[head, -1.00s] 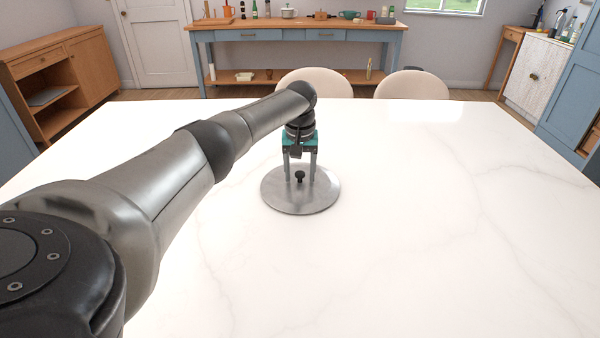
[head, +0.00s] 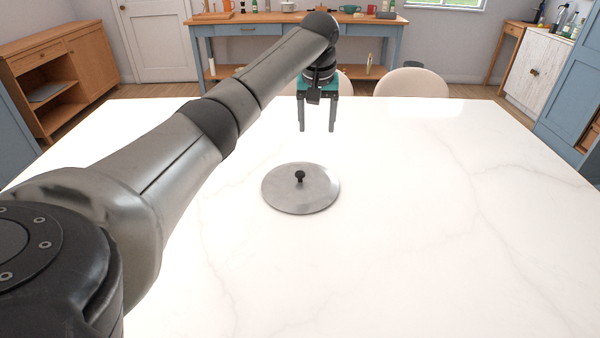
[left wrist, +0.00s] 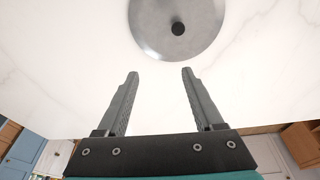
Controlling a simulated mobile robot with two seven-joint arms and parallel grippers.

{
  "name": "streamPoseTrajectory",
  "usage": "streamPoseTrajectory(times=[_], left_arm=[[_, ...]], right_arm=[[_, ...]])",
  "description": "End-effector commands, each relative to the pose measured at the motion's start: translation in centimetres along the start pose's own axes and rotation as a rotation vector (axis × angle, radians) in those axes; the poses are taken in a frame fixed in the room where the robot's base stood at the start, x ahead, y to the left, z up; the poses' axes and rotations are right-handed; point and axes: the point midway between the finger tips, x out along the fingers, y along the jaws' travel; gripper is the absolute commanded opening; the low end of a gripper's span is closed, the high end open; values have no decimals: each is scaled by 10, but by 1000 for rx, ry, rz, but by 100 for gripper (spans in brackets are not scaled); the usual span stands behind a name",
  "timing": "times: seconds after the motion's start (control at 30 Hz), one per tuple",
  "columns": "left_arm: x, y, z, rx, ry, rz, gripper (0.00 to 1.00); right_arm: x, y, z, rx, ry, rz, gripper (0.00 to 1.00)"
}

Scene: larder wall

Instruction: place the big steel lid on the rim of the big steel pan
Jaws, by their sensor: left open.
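The big steel lid (head: 300,195) is a flat grey disc with a black knob (head: 300,177) on top. In the head view it looks to lie level in the middle of the white table. The pan itself cannot be made out in either view; whether it is under the lid I cannot tell. My left gripper (head: 317,130) is open and empty, raised above the table, behind and above the lid in the head view. In the left wrist view the lid (left wrist: 178,27) lies ahead of the spread fingertips (left wrist: 159,72), with its far part cut off by the frame. My right gripper is not in view.
The white marble table (head: 450,220) is bare around the lid. Two pale chairs stand at its far edge; one chair (head: 411,83) shows clearly. A blue sideboard with a wooden top (head: 350,22) holding several small items stands against the back wall.

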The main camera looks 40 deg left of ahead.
Motion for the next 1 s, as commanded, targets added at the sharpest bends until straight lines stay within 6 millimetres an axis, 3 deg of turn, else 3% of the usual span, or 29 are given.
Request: streamPoseTrajectory(times=[0.03, 0.2, 0.4, 0.67, 1.0], left_arm=[[-8, 18, -5, 16, 47, 20, 69], [-39, 50, -26, 6, 197, 51, 69], [-68, 66, -39, -76, 321, 69, 69], [-75, 52, -35, -255, 364, 39, 69], [-32, 13, 19, -483, 220, -111, 69]], right_arm=[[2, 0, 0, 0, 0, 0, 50], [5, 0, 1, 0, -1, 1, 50], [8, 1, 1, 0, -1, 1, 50], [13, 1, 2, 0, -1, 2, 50], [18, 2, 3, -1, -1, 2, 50]])
